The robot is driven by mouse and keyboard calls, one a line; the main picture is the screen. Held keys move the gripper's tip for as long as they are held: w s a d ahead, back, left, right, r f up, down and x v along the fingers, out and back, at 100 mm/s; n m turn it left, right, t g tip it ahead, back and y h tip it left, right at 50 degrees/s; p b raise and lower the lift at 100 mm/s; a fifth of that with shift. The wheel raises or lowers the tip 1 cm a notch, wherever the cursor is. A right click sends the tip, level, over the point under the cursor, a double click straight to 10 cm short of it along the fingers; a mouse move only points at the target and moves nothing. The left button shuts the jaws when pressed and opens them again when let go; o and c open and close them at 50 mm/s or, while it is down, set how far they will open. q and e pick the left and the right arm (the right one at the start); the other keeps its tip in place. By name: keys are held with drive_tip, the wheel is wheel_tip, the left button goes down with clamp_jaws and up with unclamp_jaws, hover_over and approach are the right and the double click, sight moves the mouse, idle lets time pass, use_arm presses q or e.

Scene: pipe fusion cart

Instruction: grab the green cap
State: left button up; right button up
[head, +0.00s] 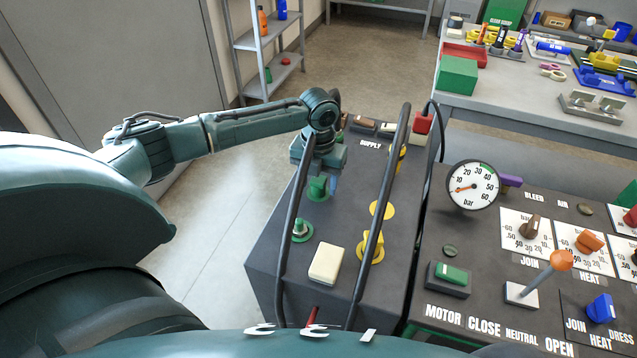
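A green cap (318,187) stands on a green round base on the dark cart top (345,225), between two curved black rails. My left gripper (326,176) points down right above and behind the cap. One bluish finger shows just to the right of the cap; the other finger is not clearly visible. I cannot tell whether the fingers touch the cap or how far they are open. A second green-ringed fitting (301,231) with a metal stub sits nearer on the cart top. My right gripper is not in view.
The black rails (295,200) and (381,210) arch over the cart top. A cream block (326,264) and yellow fittings (373,246) share it. A control panel (480,260) with a gauge (472,186) and levers lies right. A cluttered workbench (500,105) stands behind.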

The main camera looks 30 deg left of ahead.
use_arm(q)
drive_tip(key=c, duration=0.9)
drive_tip(key=shift+r, duration=0.1)
drive_tip(key=shift+c, duration=0.2)
